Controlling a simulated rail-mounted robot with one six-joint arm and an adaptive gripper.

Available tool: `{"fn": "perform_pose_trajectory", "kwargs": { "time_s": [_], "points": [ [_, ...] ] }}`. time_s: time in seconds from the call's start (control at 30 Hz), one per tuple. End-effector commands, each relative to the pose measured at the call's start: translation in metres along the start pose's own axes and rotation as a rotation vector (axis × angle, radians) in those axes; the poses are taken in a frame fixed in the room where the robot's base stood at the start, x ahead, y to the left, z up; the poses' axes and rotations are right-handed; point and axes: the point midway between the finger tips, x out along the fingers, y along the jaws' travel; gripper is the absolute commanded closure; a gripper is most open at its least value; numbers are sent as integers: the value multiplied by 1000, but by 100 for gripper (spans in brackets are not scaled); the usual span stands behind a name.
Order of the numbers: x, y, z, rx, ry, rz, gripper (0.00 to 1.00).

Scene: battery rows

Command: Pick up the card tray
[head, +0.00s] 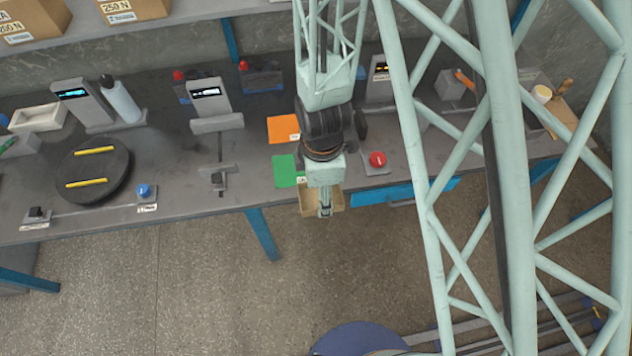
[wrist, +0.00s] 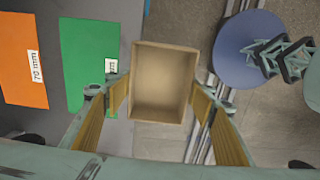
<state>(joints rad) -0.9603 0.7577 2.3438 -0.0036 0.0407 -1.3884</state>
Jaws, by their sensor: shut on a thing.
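The card tray (head: 307,202) is a small, open, brown cardboard box. In the head view it hangs just in front of the bench's front edge, above the floor, partly hidden by my gripper (head: 325,208). In the wrist view the card tray (wrist: 165,46) sits upright between the two fingers of my gripper (wrist: 160,97), and its inside looks empty. The fingers are shut on its left and right walls.
The dark bench (head: 100,212) lies behind the tray. On it are a green card (head: 286,171), an orange card (head: 282,129) and a red button (head: 377,159). A blue bar (head: 430,192) runs along its front edge. A round blue-grey disc (head: 355,338) is on the floor.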

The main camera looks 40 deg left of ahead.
Motion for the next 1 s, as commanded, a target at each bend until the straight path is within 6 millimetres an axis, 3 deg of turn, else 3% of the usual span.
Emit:
{"fn": "perform_pose_trajectory", "kwargs": {
  "time_s": [0.3,1.0],
  "points": [
    [-1,-14,2,0,0,0,58],
    [-1,-14,2,0,0,1,58]
  ]
}}
